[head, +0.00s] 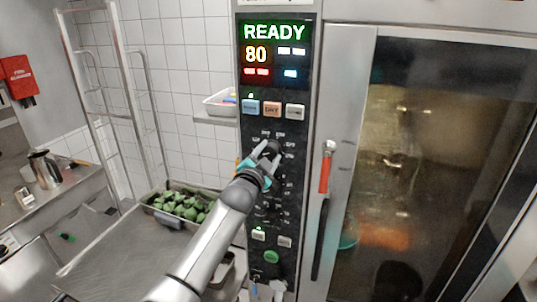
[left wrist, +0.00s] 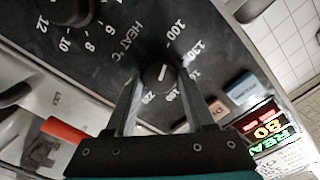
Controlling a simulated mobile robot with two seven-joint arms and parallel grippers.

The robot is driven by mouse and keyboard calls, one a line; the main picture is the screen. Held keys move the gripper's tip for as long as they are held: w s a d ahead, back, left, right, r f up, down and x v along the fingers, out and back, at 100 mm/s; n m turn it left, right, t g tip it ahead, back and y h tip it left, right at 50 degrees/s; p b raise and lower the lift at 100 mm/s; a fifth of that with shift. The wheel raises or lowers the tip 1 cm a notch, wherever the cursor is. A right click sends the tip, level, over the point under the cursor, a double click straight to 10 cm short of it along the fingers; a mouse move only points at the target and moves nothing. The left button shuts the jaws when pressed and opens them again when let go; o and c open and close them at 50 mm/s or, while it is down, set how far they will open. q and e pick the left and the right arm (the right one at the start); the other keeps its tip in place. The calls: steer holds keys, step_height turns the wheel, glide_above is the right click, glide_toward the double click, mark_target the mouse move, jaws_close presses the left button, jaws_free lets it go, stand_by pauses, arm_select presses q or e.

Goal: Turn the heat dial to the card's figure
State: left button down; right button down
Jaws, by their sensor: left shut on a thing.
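The heat dial (left wrist: 157,77) is a small black knob with a white pointer line, beside the printed "HEAT °C" in the left wrist view. Its line points up and slightly right in that picture; the exact figure it meets is unclear. My left gripper (head: 266,156) is shut on the dial, one finger at each side; the fingers also show in the left wrist view (left wrist: 157,90). The display (head: 273,51) reads "READY" and "80". A white strip with cut-off print (head: 277,3) shows at the top edge; I cannot read a card's figure. My right gripper is out of view.
Below the display is a row of buttons (head: 272,109). A second black knob (left wrist: 70,10) is near the dial. The oven door (head: 430,160) with a red-topped handle (head: 326,172) is to the right. A tray of green vegetables (head: 157,212) stands at left.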

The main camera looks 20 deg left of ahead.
arm_select(q)
steer(key=c, duration=0.6)
jaws_free()
steer(key=shift+r, duration=0.4)
steer(key=shift+o, duration=0.9)
steer(key=shift+w, duration=0.1)
steer(key=shift+o, duration=0.8)
steer(key=shift+w+f, duration=0.1)
steer(key=shift+f, duration=0.15)
steer(key=shift+s, duration=0.2)
steer(key=shift+s+f, duration=0.15)
steer(key=shift+s, duration=0.3)
steer(key=s, duration=1.4)
steer(key=shift+a+b, duration=0.2)
steer(key=shift+b, duration=0.25)
